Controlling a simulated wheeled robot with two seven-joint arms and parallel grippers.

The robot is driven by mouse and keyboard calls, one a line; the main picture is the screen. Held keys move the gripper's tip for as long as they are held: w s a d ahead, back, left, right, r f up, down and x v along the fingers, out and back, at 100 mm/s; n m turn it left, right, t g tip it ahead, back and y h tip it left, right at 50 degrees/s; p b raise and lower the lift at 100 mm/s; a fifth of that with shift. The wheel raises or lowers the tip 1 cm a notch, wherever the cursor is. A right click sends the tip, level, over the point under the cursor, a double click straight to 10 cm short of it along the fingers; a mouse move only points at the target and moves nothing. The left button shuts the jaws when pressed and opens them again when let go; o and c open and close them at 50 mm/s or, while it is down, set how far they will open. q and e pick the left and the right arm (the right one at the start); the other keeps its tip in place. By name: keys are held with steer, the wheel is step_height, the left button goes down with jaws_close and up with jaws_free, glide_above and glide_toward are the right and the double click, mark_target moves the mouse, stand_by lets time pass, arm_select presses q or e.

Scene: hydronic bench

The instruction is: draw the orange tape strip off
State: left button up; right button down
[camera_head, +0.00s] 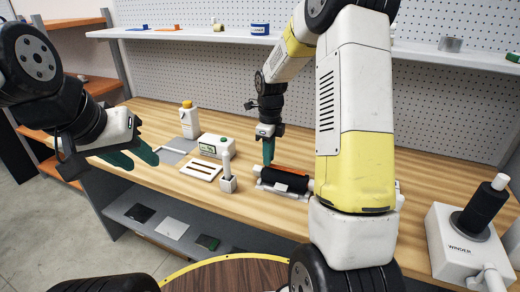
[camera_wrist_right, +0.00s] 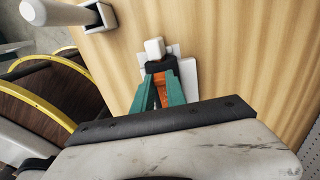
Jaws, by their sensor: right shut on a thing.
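The orange tape strip (camera_head: 293,171) lies along a black sleeve (camera_head: 284,181) on a white pipe, which rests in a white cradle on the bench. My right gripper (camera_head: 268,158) points down at the left end of the sleeve. In the right wrist view its green fingers (camera_wrist_right: 159,92) are shut on the orange strip (camera_wrist_right: 162,88), with the black sleeve (camera_wrist_right: 160,65) and the white pipe end just beyond. The lower part of the strip is hidden by the wrist. My left gripper (camera_head: 138,157) is out at the left, empty, its green fingers apart.
A white upright fitting (camera_head: 228,178), a slotted white plate (camera_head: 201,171), a white device with a green display (camera_head: 216,147) and a white bottle (camera_head: 189,120) stand left of the sleeve. A white unit with a black cylinder (camera_head: 471,232) stands far right. My right arm hides part of the bench.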

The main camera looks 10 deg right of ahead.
steer(key=shift+r, duration=0.15)
steer(key=shift+r, duration=1.6)
